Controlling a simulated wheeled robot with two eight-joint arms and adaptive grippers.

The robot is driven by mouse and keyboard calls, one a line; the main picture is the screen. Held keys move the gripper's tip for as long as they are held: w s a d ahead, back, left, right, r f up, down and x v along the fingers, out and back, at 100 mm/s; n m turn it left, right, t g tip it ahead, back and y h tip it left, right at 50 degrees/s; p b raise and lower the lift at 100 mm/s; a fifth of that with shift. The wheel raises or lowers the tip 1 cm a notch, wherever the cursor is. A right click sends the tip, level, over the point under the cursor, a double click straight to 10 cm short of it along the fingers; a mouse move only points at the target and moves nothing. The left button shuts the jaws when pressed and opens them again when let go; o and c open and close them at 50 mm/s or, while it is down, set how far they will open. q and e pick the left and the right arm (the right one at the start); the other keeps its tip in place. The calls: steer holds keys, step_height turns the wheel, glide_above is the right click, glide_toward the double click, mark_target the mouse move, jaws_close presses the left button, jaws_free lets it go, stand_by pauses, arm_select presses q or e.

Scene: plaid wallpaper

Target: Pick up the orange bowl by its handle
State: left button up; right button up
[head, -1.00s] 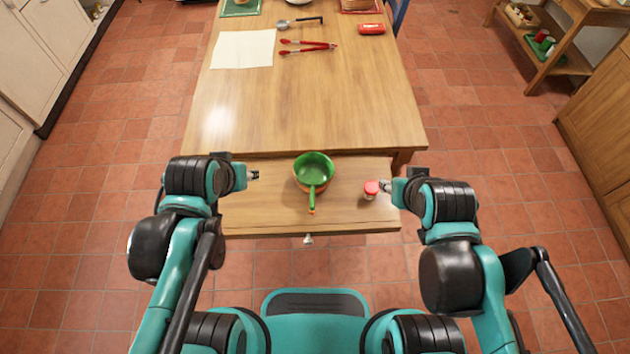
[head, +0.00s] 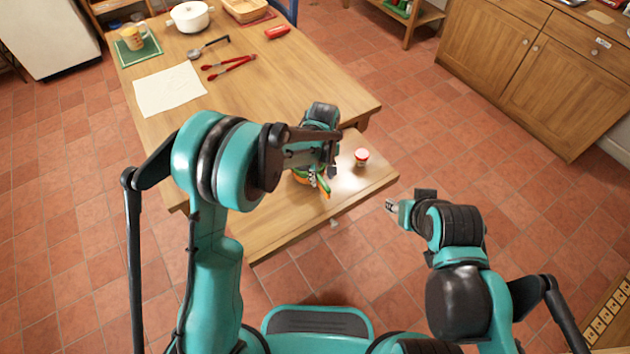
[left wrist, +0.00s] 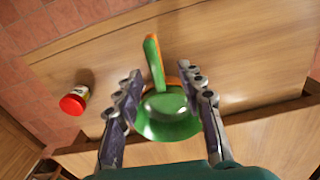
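Nothing is visibly clamped. My right gripper (head: 391,206) is off the drawer's right front corner; its fingers are too small to judge.
A white pot (head: 190,17) stands farther back.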

mark_target(324, 184)
arm_select(q)
steer(key=f, duration=0.1)
steer(key=f+b, duration=0.1)
steer(key=f, duration=0.1)
steer(key=shift+d, duration=0.4)
step_height(324, 184, down, 6)
steer(key=shift+r+b, duration=0.1)
steer(key=shift+b, duration=1.15)
steer(key=shift+r, duration=0.15)
jaws_close()
